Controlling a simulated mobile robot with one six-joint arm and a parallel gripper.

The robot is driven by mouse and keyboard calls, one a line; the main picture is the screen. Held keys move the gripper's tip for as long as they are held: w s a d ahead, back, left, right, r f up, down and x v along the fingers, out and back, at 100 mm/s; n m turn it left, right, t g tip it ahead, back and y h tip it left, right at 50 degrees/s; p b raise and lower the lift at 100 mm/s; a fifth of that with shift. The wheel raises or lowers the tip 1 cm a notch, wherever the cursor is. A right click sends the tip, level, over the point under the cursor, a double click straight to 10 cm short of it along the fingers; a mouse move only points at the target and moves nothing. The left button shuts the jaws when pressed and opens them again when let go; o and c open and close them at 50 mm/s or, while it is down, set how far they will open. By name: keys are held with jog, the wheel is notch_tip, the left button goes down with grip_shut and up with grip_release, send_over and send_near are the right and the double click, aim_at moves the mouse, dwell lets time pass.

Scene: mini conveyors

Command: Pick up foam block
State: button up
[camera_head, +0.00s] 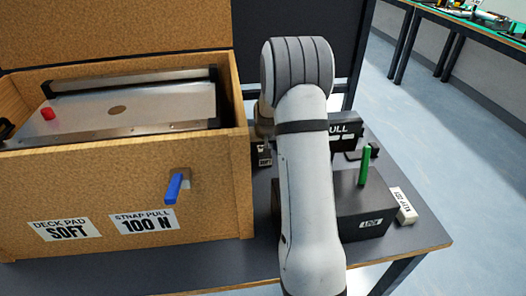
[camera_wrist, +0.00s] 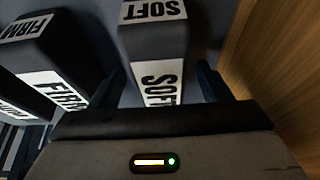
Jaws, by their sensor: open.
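In the wrist view, a dark block labelled SOFT (camera_wrist: 152,42) lies between the two dark fingers of my gripper (camera_wrist: 160,82). The fingers are open, one on each side of the block; I cannot tell whether either touches it. No label reads "foam"; SOFT is the marking on this block. A second dark block labelled FIRM (camera_wrist: 48,58) stands to its left, outside the fingers. In the head view my arm hides the gripper and most of this area.
A wooden box (camera_head: 90,185) with a blue lever (camera_head: 174,189) stands left of my arm; a wooden wall (camera_wrist: 275,60) is close right in the wrist view. A black box (camera_head: 355,207) with a green peg (camera_head: 365,165) and a small white block (camera_head: 403,205) are to the right.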

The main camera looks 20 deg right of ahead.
jog(key=shift+x, duration=1.05)
jog(key=c, duration=1.1)
